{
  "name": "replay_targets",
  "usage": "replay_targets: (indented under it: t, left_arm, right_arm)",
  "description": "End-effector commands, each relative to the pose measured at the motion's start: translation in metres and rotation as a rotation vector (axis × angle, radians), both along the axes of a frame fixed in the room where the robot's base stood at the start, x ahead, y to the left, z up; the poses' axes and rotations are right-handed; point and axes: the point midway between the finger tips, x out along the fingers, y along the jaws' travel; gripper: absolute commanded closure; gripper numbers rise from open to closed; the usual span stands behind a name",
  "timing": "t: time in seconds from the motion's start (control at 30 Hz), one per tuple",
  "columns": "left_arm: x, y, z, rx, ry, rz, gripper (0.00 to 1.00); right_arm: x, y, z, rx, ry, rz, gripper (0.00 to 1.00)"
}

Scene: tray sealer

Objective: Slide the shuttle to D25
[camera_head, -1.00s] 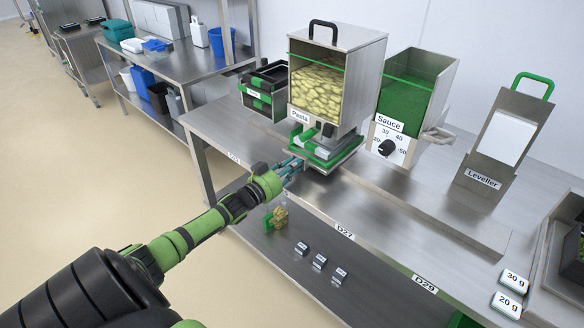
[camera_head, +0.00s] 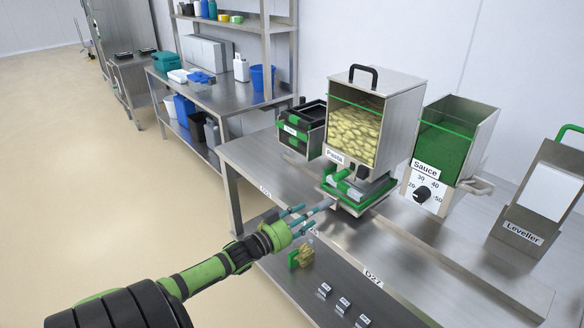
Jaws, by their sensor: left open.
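The green-edged shuttle (camera_head: 352,207) sits beneath the Pasta hopper (camera_head: 362,122) on the steel table. A silver tray-like part lies on it. My left gripper (camera_head: 312,217) is open at the table's front edge, to the front left of the shuttle. Its fingertips point at the shuttle's near corner, and I cannot tell whether they touch it. The D23 label (camera_head: 265,189) is on the front edge to the left and the D27 label (camera_head: 373,279) to the right. No D25 label is readable; the gripper covers part of the edge between them. My right gripper is not in view.
The Sauce dispenser (camera_head: 450,150) and the Leveller (camera_head: 537,205) stand to the right. Black and green crates (camera_head: 300,128) stand left of the hopper. Small labelled blocks (camera_head: 343,306) and a green-handled item (camera_head: 301,257) lie on the lower shelf. The tabletop before the Sauce dispenser is clear.

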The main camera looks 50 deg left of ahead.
Motion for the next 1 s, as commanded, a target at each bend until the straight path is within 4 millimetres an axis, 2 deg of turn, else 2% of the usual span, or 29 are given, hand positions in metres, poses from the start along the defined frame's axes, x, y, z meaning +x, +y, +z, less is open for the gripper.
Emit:
replay_targets:
  t: [0.1,0.33,1.0]
  left_arm:
    - [-0.022,0.000,-0.001,-0.001,0.003,-0.001,0.51]
    - [-0.047,0.001,0.000,-0.001,0.000,0.000,0.51]
    - [-0.052,0.002,0.001,0.000,-0.002,0.000,0.51]
  right_arm:
    - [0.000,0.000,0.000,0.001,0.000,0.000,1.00]
    - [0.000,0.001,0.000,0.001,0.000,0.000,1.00]
    - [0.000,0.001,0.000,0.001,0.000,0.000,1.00]
